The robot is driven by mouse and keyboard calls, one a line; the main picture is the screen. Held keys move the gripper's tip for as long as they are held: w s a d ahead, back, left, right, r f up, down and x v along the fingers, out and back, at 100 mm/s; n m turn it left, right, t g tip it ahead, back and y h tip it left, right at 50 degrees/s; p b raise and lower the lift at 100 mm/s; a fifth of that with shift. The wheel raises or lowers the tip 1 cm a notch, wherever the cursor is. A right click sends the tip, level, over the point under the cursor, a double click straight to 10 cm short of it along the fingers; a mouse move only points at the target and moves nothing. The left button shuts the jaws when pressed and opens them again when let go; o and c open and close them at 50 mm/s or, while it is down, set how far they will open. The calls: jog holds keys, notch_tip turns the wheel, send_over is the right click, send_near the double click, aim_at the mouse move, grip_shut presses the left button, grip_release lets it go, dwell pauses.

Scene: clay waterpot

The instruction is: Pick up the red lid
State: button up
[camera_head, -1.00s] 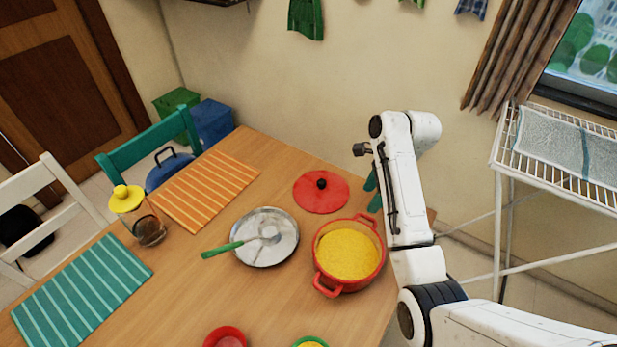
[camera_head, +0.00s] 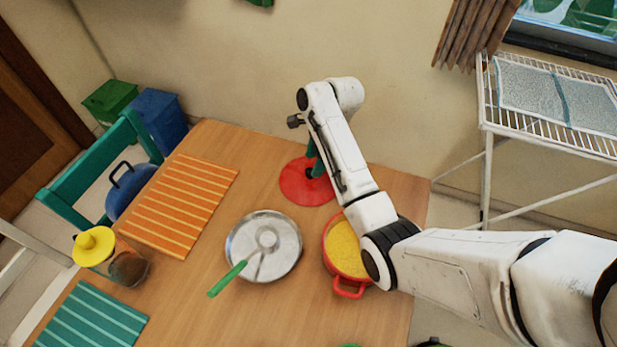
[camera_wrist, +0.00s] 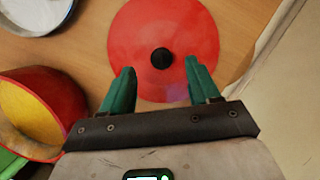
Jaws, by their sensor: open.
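The red lid (camera_head: 299,186) lies flat on the wooden table near its far edge, a round disc with a black knob. It also shows in the wrist view (camera_wrist: 135,45), with its black knob (camera_wrist: 161,58) at the middle. My gripper (camera_head: 312,165) is over the lid in the head view, and my arm hides part of the lid's right side. In the wrist view my gripper (camera_wrist: 160,78) has two green fingers spread apart, one on each side of the knob's line and just short of it. Nothing is between them.
A red pot (camera_head: 330,252) of yellow food stands close in front of the lid, partly behind my arm. A metal pan lid or plate (camera_head: 285,250) with a green-handled ladle (camera_head: 228,279) lies to the left. An orange striped mat (camera_head: 180,205) lies farther left. A wire rack (camera_head: 487,110) stands right.

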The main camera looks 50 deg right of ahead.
aim_at(311, 170)
jog(key=shift+x, duration=2.85)
jog(key=shift+d, duration=0.15)
grip_shut()
